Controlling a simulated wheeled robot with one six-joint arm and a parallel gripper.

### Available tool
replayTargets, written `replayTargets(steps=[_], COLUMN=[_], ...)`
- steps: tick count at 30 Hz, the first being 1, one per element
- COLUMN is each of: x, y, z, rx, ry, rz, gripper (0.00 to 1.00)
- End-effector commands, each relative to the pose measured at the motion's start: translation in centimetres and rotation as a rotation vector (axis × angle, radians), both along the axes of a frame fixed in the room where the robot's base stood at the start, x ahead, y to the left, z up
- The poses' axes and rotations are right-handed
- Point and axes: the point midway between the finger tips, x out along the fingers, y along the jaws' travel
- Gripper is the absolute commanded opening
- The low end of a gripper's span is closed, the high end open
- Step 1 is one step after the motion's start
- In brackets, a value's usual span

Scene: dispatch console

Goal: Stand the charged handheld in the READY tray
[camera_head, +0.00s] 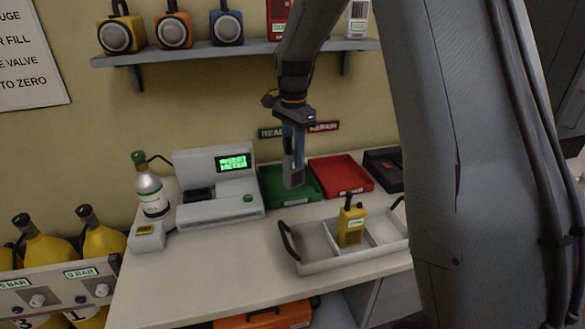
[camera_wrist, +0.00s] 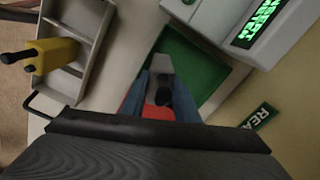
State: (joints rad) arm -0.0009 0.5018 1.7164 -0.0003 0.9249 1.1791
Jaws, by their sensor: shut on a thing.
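My gripper (camera_head: 293,135) points down over the green tray, its blue fingers shut on a grey handheld (camera_head: 294,178). The wrist view shows the handheld (camera_wrist: 160,68) between the fingers (camera_wrist: 163,102), with a black knob or stub at its near end. The handheld hangs roughly upright, its lower end over the green READY tray (camera_head: 272,201); the tray also shows in the wrist view (camera_wrist: 205,68). I cannot tell whether the handheld touches the tray floor. The green sign (camera_head: 270,133) behind is partly hidden by my gripper.
A red tray (camera_head: 343,190) stands right of the green one. A white machine (camera_head: 222,209) with a lit green screen stands left. In front, a grey divided carrier (camera_head: 316,264) holds a yellow handheld (camera_head: 351,226). A shelf (camera_head: 215,50) hangs above.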

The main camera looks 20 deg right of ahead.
Motion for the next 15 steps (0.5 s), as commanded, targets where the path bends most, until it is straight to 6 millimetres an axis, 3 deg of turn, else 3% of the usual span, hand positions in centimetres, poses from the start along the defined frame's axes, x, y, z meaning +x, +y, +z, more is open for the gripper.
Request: replayTargets(steps=[15], x=[0.0], y=[0.0], z=[-4.5], rx=[0.0], ry=[-0.002], rz=[0.0], gripper=[0.0])
